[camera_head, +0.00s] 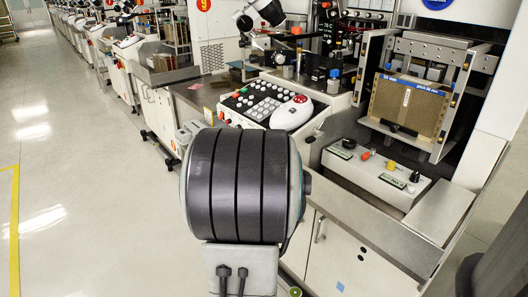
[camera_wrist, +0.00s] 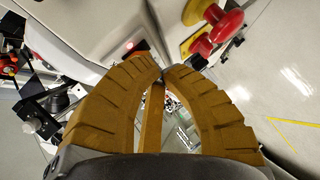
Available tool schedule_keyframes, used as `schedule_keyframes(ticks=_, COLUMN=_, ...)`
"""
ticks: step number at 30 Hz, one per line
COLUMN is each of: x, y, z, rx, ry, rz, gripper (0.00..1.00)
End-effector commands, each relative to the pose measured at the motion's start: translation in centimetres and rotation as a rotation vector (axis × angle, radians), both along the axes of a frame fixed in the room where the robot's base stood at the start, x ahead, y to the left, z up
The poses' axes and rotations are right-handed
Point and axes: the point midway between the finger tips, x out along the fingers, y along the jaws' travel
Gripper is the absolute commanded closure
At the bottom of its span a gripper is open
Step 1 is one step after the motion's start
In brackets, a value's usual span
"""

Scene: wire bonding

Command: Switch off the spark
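In the head view, a pale control box (camera_head: 375,181) carries black, orange and yellow knobs. No marking that I can read names the spark switch. My gripper is hidden in the head view.
My dark arm part blocks the middle of the head view. A brown magazine (camera_head: 407,104) stands in the frame at right. Open floor (camera_head: 85,200) lies at left.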

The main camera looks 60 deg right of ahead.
Motion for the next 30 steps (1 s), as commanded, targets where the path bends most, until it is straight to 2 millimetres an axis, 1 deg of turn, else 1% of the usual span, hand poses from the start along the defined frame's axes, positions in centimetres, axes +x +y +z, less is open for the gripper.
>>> schedule_keyframes(ticks=6, x=0.0, y=0.0, z=-0.1, rx=-0.001, ry=0.000, rz=0.000, gripper=1.00)
schedule_keyframes(ticks=14, x=0.0, y=-0.5, z=-1.1, rx=-0.005, ry=-0.001, rz=-0.004, gripper=1.00)
schedule_keyframes(ticks=15, x=0.0, y=-0.4, z=-0.5, rx=-0.002, ry=0.000, rz=-0.004, gripper=1.00)
schedule_keyframes(ticks=16, x=0.0, y=-0.4, z=-0.4, rx=-0.001, ry=0.001, rz=-0.003, gripper=1.00)
schedule_keyframes(ticks=23, x=0.0, y=-0.4, z=-0.3, rx=-0.001, ry=0.001, rz=-0.003, gripper=1.00)
schedule_keyframes(ticks=30, x=0.0, y=-0.4, z=0.3, rx=-0.001, ry=0.001, rz=-0.003, gripper=1.00)
